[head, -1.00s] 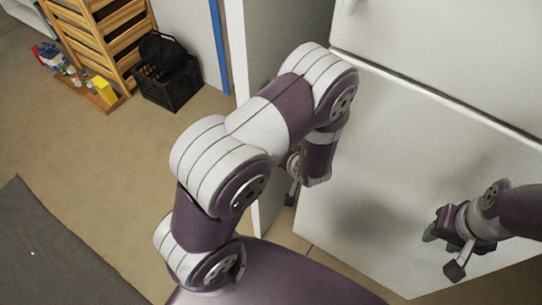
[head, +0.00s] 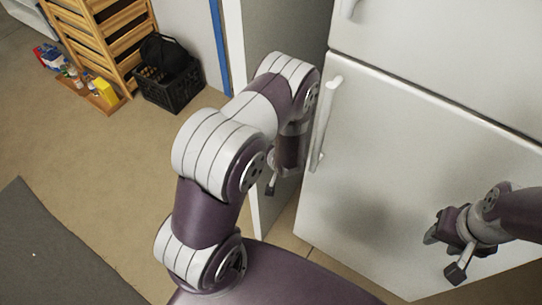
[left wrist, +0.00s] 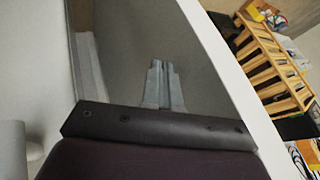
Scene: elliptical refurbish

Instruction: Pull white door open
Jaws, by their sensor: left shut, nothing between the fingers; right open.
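The white lower door (head: 400,170) of a fridge-like cabinet fills the right of the head view. It looks closed. Its upright white handle (head: 325,122) is near the door's left edge. My left arm is just left of the handle, and its gripper is mostly hidden behind its own wrist in the head view. In the left wrist view my left gripper (left wrist: 163,75) is shut and empty, pointing along a grey side surface. A white rounded piece at the lower left there may be the handle. My right gripper (head: 433,232) is open and empty before the lower right of the door.
A white upper door (head: 450,50) with its own handle (head: 350,8) sits above. A grey panel with a white edge (head: 236,50) stands left of the cabinet, close to my left arm. A black crate (head: 170,85) and wooden rack (head: 100,45) stand farther left. The floor between is clear.

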